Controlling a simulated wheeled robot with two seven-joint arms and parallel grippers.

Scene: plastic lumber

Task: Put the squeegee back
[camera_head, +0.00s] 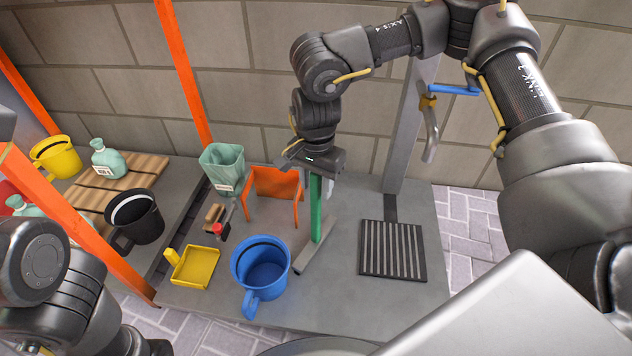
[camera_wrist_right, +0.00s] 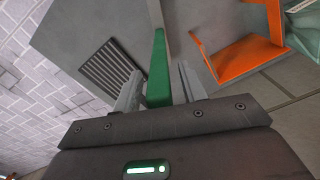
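The squeegee has a green handle (camera_head: 316,208) and a grey bar-shaped head (camera_head: 315,260). It stands nearly upright, head down, at or just above the grey platform; I cannot tell if it touches. My right gripper (camera_head: 312,168) is at the top of the handle. In the right wrist view the green handle (camera_wrist_right: 159,65) fills the space between the two fingers of my right gripper (camera_wrist_right: 160,88), which look closed on it. The squeegee's head is mostly out of sight there. My left arm shows at lower left, but its gripper fingers are not visible.
An orange stand (camera_head: 273,184) is just left of the squeegee, a blue bucket (camera_head: 250,268) in front-left, a dark grate (camera_head: 392,250) to the right. A yellow dustpan (camera_head: 195,266) and green bin (camera_head: 222,168) are further left. A grey post (camera_head: 402,140) rises behind the grate.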

